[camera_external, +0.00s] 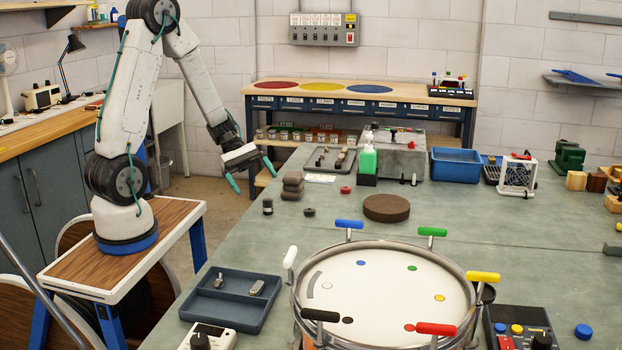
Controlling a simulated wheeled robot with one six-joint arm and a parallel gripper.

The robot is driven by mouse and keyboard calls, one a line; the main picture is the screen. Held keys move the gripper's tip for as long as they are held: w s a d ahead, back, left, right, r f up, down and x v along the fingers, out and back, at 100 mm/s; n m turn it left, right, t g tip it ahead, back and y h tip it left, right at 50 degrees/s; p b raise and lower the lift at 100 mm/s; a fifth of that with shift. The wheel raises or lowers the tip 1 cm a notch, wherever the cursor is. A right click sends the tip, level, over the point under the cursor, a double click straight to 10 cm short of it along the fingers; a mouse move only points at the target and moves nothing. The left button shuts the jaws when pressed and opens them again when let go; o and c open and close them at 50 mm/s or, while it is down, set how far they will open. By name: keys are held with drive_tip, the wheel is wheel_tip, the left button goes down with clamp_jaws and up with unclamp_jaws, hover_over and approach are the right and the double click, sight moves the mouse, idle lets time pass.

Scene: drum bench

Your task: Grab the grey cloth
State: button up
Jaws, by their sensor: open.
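I cannot make out a grey cloth for certain. A small stack of grey-brown, soft-looking pieces (292,186) lies near the left edge of the green bench top (240,255); whether it is folded cloth or pads I cannot tell. My gripper (251,175) is open, with its two green-tipped fingers apart and nothing between them. It hangs in the air to the left of the stack, close to the bench's left edge in the picture, and does not touch the stack.
A drum (385,290) with coloured handles stands at the front, beside a dark tray (232,300) with small metal parts. A blue bin (456,166) stands further back.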

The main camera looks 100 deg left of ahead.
sight(292, 183)
drive_tip(key=a+f+n+t+y, duration=0.1)
drive_tip(key=a+n, duration=0.1)
drive_tip(key=a+f+n+t+y, duration=0.1)
drive_tip(key=a+n, duration=0.1)
drive_tip(key=a, duration=0.1)
drive_tip(key=a+f+n+t+y, duration=0.1)
drive_tip(key=a+n, duration=0.1)
drive_tip(key=a, duration=0.1)
drive_tip(key=shift+a+f, duration=0.1)
drive_tip(key=shift+f, duration=0.05)
drive_tip(key=a+n+y, duration=0.1)
drive_tip(key=w+a+n+t+y, duration=0.1)
drive_tip(key=a, duration=0.1)
drive_tip(key=a+n, duration=0.1)
drive_tip(key=shift+w+a+r+n+y, duration=0.2)
drive_tip(key=shift+w+r+n+y, duration=0.1)
drive_tip(key=shift+r+y, duration=0.1)
drive_tip(key=shift+w+f, duration=0.15)
drive_tip(key=shift+w, duration=0.1)
drive_tip(key=x, duration=0.7)
drive_tip(key=shift+d+f, duration=0.1)
drive_tip(key=shift+f, duration=0.05)
drive_tip(key=c, duration=0.9)
